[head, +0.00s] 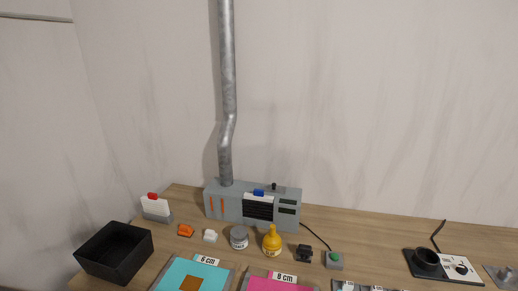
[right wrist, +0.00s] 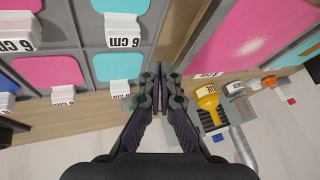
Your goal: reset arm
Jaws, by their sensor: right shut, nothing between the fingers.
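My right gripper (right wrist: 160,70) shows in the right wrist view, its two dark fingers meeting at the tips with nothing between them. It is over the wooden table edge, near a grey rack with pink and teal panels (right wrist: 120,67) and "6 cm" labels. No gripper or arm shows in the head view. My left gripper is in neither view.
In the head view, a grey machine (head: 252,207) with a metal pipe (head: 227,80) stands at the back. A black bin (head: 114,252), yellow glue bottle (head: 272,241), grey can (head: 239,238) and black stand (head: 444,265) are on the wooden table. Bare table lies right of the green-button box (head: 335,261).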

